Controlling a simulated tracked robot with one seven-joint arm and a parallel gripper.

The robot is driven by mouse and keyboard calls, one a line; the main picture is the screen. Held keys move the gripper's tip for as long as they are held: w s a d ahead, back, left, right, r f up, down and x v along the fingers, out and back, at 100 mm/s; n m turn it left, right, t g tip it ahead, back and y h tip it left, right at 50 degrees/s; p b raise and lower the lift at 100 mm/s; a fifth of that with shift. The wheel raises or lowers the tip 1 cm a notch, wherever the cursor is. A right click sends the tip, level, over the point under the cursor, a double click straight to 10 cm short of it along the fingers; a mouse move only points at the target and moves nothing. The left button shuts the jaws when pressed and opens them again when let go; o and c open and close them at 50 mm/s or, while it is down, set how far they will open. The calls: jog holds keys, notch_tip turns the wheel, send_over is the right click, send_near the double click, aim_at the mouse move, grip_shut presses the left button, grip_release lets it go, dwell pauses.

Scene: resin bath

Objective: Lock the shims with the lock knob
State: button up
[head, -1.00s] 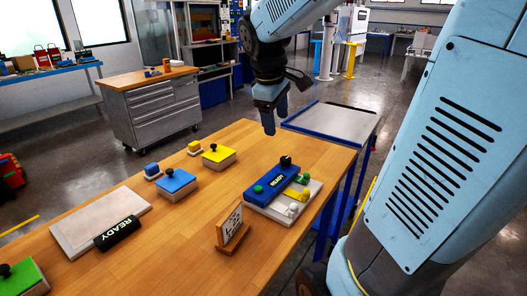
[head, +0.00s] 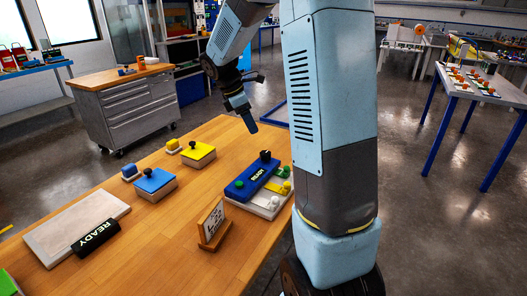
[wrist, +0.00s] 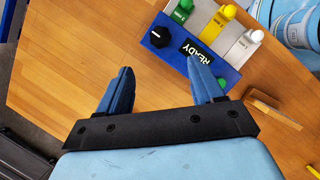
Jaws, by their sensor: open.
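The shim fixture is a blue block (head: 238,188) with a white base (head: 268,208), lying on the wooden table. A black knob (head: 265,156) stands at its far corner; it also shows in the wrist view (wrist: 160,37), with a white mark on its top. A black READY label (wrist: 195,52) lies beside the knob. Green, yellow and white shim pieces (wrist: 226,12) sit side by side in the fixture. My gripper (head: 249,124) is open and empty above the table, beyond the fixture. In the wrist view its two fingers (wrist: 163,85) stand apart, with bare wood between them.
A small wooden sign stand (head: 212,225) is just in front of the fixture. Blue (head: 154,183) and yellow (head: 198,154) blocks with black knobs stand to the left. A pale board (head: 82,220) with a READY label lies further left. The table's middle is clear.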

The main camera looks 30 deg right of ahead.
aim_at(265, 153)
jog(key=x, duration=1.2)
jog(key=shift+d+f, duration=0.1)
jog(key=shift+f, duration=0.25)
jog(key=shift+c, duration=0.5)
jog(key=c, duration=1)
jog(key=shift+o, duration=0.2)
